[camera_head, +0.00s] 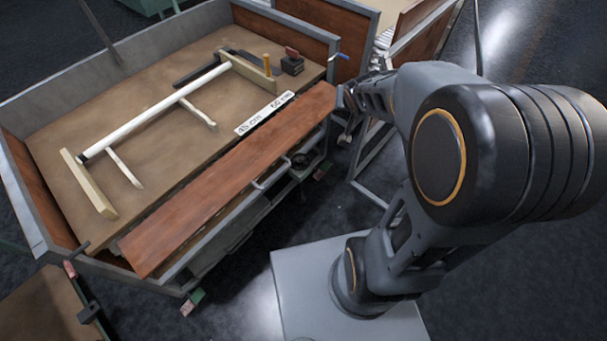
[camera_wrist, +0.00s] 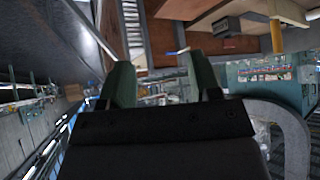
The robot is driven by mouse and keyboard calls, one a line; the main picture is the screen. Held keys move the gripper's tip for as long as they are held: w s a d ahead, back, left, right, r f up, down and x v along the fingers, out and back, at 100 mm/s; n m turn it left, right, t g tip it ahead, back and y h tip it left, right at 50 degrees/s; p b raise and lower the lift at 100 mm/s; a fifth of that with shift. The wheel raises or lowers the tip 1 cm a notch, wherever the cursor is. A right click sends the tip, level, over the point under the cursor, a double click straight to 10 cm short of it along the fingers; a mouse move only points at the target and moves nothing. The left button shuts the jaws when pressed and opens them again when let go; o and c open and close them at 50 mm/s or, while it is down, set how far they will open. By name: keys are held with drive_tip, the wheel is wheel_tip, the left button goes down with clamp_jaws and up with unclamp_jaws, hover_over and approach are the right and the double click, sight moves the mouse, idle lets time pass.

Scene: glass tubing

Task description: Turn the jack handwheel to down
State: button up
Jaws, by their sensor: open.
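A small dark round part (camera_head: 301,161) sits under the front edge of the workbench, near its right end; it may be the jack handwheel, but it is too small to be sure. I cannot tell which way it is set. My gripper (camera_head: 346,108) is beside the right end of the bench's red-brown front board, above and to the right of that round part. In the wrist view my gripper (camera_wrist: 160,85) shows two green fingers spread apart with nothing between them. No handwheel is clear in the wrist view.
The workbench has a red-brown board (camera_head: 230,175) along its front and raised grey walls. A white tube frame (camera_head: 155,110), a label strip (camera_head: 264,113) and a dark block (camera_head: 292,64) lie on top. A metal stand (camera_head: 372,152) is right of the bench. Dark floor lies in front.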

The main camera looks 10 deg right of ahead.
drive_tip(key=w+d+f+m+t+y+b, duration=0.1)
drive_tip(key=w+d+f+b, duration=0.2)
drive_tip(key=f, duration=0.5)
drive_tip(key=w+f+t+y+b, duration=0.15)
drive_tip(key=w+f+b, duration=0.25)
drive_tip(key=f, duration=0.4)
drive_tip(key=m+t+y+b, duration=0.3)
drive_tip(key=m+y+b, duration=0.2)
drive_tip(key=y+b, duration=0.85)
approach(307, 164)
drive_tip(key=shift+w+a+r+t+h+b, duration=0.2)
drive_tip(key=shift+w+a+h+b, duration=0.35)
drive_tip(key=shift+w+a+b, duration=1.2)
drive_tip(key=shift+w+a+r+t+h+b, duration=0.15)
drive_tip(key=shift+w+a+h+b, duration=0.4)
drive_tip(key=shift+w+a+b, duration=1.2)
drive_tip(key=shift+s, duration=0.1)
drive_tip(key=shift+c, duration=0.3)
